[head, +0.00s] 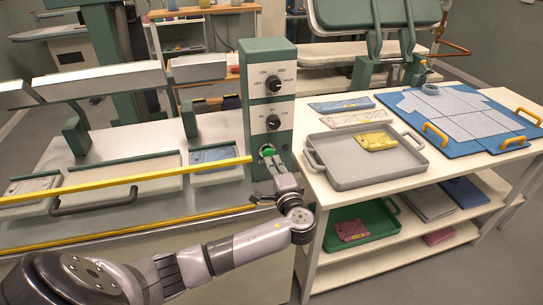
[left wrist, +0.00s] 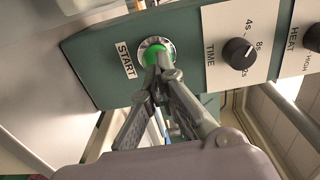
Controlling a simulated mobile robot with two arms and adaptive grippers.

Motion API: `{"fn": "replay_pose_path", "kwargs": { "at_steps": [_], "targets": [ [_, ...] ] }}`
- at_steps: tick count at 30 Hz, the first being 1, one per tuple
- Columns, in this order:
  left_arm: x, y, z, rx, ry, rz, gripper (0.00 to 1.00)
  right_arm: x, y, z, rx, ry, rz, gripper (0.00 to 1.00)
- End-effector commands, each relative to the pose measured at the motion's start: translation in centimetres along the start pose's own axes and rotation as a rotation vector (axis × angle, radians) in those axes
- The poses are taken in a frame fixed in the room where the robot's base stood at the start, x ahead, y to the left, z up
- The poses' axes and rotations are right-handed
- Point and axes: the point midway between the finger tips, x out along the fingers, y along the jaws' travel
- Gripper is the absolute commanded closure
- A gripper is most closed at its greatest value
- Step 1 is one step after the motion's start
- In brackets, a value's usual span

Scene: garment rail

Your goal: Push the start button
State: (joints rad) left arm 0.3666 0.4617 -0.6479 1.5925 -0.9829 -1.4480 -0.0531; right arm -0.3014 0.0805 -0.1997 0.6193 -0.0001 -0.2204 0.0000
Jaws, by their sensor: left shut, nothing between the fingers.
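The green start button (head: 267,149) sits low on the front of a tall green control box (head: 252,95), below two black dials. In the left wrist view the button (left wrist: 153,47) has a pale ring and a START label (left wrist: 126,60) beside it. My left gripper (head: 273,164) is shut and empty, with its fingertips right at the button. In the left wrist view the fingertips (left wrist: 163,62) overlap the button's lower part; I cannot tell whether they touch or press it. My right gripper is not in view.
A yellow bar (head: 125,182) runs across the press to the left, close to the gripper. To the right, a table holds a grey tray (head: 375,173) with a yellow folded piece and a blue board (head: 470,147). A green tray (head: 385,228) sits on the shelf below.

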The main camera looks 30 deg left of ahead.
Motion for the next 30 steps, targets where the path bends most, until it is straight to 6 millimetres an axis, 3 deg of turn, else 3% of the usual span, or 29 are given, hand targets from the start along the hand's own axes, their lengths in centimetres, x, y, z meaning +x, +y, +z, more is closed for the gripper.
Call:
{"fn": "replay_pose_path", "kwargs": {
  "at_steps": [6,17,24,30],
  "targets": [
    [1.9,-0.1,0.0,0.001,0.0,0.0,1.0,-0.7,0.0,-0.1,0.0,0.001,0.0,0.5],
    [2.1,0.1,0.0,0.001,0.001,0.0,1.0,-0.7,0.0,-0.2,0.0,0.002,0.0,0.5],
    [4.2,0.3,0.0,-0.001,-0.001,-0.001,1.0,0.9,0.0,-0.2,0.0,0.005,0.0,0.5],
    [4.5,-0.3,0.1,-0.001,-0.003,-0.005,1.0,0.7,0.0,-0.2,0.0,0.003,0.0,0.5]
  ]
}}
